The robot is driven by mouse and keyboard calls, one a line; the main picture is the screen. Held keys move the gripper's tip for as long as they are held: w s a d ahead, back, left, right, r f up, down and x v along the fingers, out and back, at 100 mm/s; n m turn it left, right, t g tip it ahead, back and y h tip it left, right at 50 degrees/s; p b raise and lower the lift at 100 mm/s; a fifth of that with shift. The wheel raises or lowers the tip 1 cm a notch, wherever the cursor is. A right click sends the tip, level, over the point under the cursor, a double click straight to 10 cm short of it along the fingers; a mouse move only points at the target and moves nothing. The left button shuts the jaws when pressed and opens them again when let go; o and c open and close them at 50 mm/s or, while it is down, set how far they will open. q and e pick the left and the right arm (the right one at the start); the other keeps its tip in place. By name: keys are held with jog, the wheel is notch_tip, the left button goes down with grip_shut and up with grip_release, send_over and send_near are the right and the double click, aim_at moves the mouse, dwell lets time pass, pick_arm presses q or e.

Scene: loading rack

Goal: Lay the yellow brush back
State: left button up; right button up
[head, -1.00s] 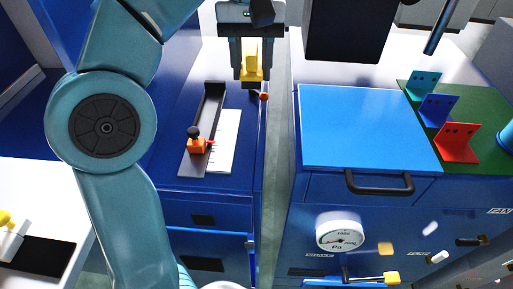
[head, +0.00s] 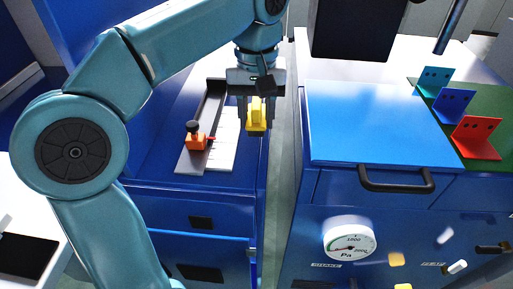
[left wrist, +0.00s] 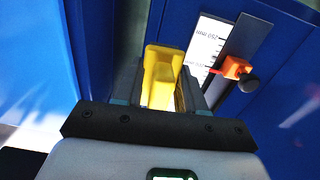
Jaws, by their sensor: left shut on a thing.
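The yellow brush (head: 257,114) is between the fingers of my left gripper (head: 257,120), which is shut on it. It is held near the right edge of the blue cabinet top, right of the white scale; I cannot tell if it touches the surface. In the left wrist view the yellow brush (left wrist: 161,78) sits between the two fingers of the left gripper (left wrist: 163,85), with its lower part hidden. My right gripper is not in view.
A dark rail with an orange slider and black knob (head: 196,136) lies beside the white scale (head: 222,140). A gap separates this cabinet from one with a blue lid (head: 375,120). Teal, blue and red brackets (head: 476,137) stand on a green mat.

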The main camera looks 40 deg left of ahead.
aim_at(256, 152)
pick_arm(q)
notch_tip(256, 152, down, 2)
jog(key=shift+s+f, duration=0.1)
jog(key=shift+s, duration=0.05)
notch_tip(256, 152, down, 4)
jog(key=shift+r+b, duration=0.25)
jog(key=shift+b, duration=0.15)
jog(key=shift+f, duration=0.4)
jog(key=shift+f, duration=0.3)
jog(key=o, duration=1)
